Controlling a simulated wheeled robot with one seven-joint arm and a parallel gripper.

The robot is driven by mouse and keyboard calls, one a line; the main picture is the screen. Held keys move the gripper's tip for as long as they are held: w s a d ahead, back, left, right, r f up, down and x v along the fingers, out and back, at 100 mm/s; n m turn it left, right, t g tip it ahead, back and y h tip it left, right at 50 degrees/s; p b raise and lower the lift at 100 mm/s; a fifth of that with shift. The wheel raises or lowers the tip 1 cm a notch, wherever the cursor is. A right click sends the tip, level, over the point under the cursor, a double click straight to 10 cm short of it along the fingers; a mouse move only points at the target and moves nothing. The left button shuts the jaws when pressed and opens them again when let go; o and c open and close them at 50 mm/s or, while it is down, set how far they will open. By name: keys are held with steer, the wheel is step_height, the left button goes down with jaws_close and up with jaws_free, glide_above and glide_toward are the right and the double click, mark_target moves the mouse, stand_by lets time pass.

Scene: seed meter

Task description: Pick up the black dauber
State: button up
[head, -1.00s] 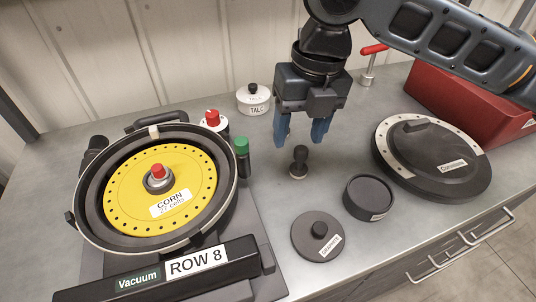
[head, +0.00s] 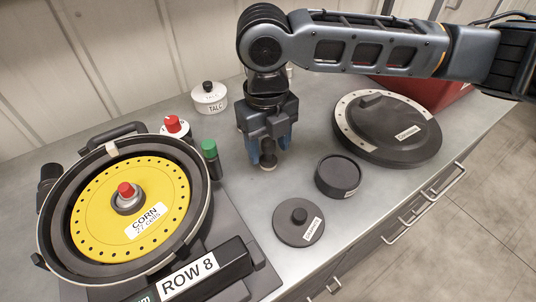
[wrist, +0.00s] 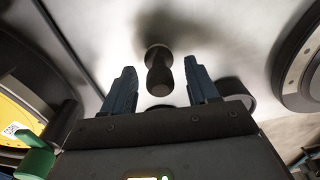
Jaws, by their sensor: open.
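The black dauber (head: 268,160) stands upright on the grey bench, with a dark knobbed handle and a pale rim at its base. My gripper (head: 266,158) is open and pointing down at the dauber, its blue fingers around the upper part of the handle in the head view. In the wrist view the dauber (wrist: 159,72) lies between and a little beyond the two open fingertips (wrist: 159,78), with a gap on either side. My gripper partly hides the dauber's top in the head view.
A black round pot (head: 338,176) and the graphite lid (head: 298,222) sit right of the dauber. A talc pot (head: 209,98) is behind. A large black cover (head: 400,145) lies right.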

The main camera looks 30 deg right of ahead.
mark_target(269, 139)
jaws_close()
stand_by(0.5)
steer(key=shift+r, duration=0.1)
steer(key=shift+r, duration=0.6)
step_height(269, 139, up, 3)
steer(key=shift+f+b, duration=0.2)
steer(key=shift+b, duration=0.15)
steer(key=s+d+r+b, duration=0.1)
steer(key=s+d+r, duration=0.2)
steer(key=d+r, duration=0.4)
steer(key=d, duration=0.4)
steer(key=shift+s+b, duration=0.3)
